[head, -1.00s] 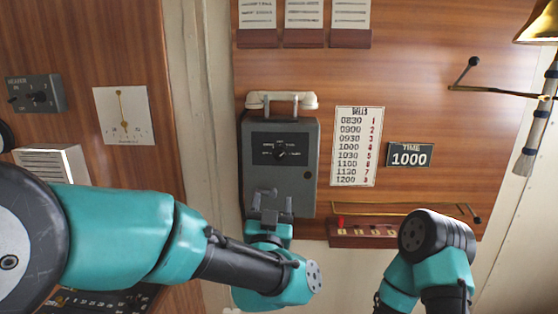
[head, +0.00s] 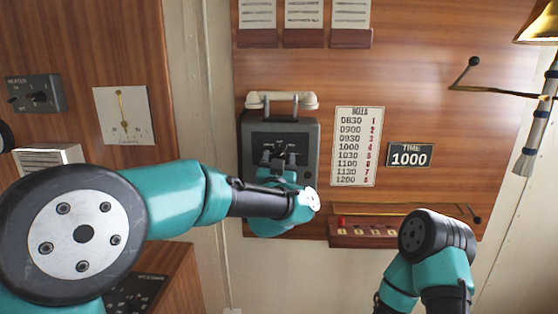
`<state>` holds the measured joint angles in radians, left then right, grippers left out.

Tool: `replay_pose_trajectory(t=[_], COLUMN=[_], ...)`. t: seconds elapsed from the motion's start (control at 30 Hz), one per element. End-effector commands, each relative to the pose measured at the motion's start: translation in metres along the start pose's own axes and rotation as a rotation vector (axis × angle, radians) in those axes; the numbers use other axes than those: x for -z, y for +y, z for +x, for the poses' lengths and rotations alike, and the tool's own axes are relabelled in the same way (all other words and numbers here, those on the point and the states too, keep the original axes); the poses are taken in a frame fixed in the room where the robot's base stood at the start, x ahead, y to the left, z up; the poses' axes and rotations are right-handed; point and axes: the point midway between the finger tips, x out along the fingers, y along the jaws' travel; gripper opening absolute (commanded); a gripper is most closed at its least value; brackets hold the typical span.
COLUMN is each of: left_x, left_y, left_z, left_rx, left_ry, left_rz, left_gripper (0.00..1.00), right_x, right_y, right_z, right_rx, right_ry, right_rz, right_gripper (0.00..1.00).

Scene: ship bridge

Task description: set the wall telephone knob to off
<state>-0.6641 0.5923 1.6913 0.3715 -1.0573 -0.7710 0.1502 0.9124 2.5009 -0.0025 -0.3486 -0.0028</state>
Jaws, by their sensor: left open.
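The grey wall telephone (head: 309,130) hangs on the wood panel, with a cream handset (head: 260,100) across its top. Its dark dial plate (head: 262,137) is partly covered by my left gripper. The knob at the middle of that plate is hidden behind the gripper, so its setting cannot be read. My left gripper (head: 278,150) is open in front of the dial plate, its two dark fingers pointing up at the knob area. Whether the fingers touch the knob cannot be told. My right arm shows at the lower right; its gripper is out of view.
A bell timetable (head: 357,146) and a time sign (head: 410,155) are right of the telephone. A red shelf (head: 362,234) with a thin brass rail is below them. A brass bell (head: 540,25) with a rope hangs at the far right.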

Motion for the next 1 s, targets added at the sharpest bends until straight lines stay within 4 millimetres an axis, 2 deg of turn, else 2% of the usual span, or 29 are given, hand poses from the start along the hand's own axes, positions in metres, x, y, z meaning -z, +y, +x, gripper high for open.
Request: replay_pose_trajectory(t=[0.33, 0.83, 1.0], left_x=[-0.0003, -0.0001, -0.0001], left_y=[0.0, 0.0, 0.0001], left_z=[0.0035, 0.0033, 0.0033], left_rx=[0.0, 0.0, 0.001], left_ry=[0.0, 0.0, 0.0], left_rz=[0.0, 0.001, -0.003], left_gripper=[0.61, 0.13, 0.12], right_x=[0.0, 0.0, 0.0], right_y=[0.0, 0.0, 0.0], right_z=[0.0, 0.0, 0.0], right_rx=[0.0, 0.0, 0.0], right_ry=[0.0, 0.0, 0.0], right_rz=[0.0, 0.0, 0.0], right_gripper=[0.43, 0.43, 0.43])
